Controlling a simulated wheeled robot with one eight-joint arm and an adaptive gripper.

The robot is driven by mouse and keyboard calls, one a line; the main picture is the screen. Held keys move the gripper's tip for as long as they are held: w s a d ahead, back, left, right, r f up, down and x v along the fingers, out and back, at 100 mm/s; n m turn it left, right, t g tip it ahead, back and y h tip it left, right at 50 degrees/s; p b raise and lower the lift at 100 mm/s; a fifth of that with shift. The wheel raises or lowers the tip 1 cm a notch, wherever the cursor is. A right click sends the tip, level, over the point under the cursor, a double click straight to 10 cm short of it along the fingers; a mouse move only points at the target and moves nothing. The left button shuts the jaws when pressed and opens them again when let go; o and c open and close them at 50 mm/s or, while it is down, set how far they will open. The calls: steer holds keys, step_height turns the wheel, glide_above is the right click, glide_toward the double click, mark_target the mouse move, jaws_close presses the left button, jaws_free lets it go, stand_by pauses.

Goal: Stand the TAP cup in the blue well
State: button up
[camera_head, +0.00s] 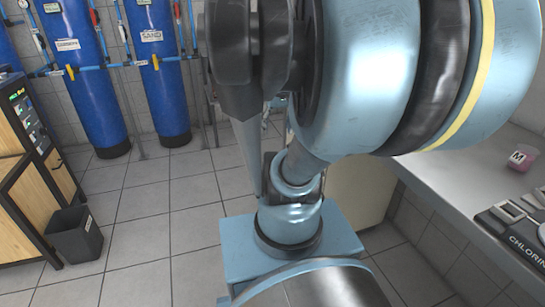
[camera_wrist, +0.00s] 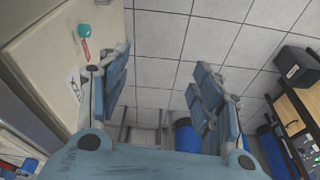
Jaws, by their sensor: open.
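No cup marked TAP can be made out in either view, and no blue well shows. In the head view a small pink cup (camera_head: 522,158) with a white label reading "M" stands on the grey bench at the right. In front of it is part of a dark board (camera_head: 515,222) with light square frames and the word CHLORINE, cut off by the picture edge. My gripper (camera_wrist: 160,66) is open and empty in the wrist view, its fingers wide apart over the tiled floor. My arm hides much of the middle of the head view.
The grey bench (camera_head: 440,178) runs along the right. Blue tanks (camera_head: 160,75) stand at the back left. A wooden cabinet (camera_head: 25,185) and a dark bin (camera_head: 74,235) are at the left. A cream surface (camera_wrist: 50,35) is beside my gripper. The floor at centre left is clear.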

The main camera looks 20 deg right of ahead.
steer(key=s+a+f, duration=0.3)
steer(key=s+f, duration=0.4)
steer(key=shift+s+a+f+n+g, duration=0.15)
steer(key=shift+s+f+n+g, duration=0.1)
steer(key=shift+n+g, duration=0.15)
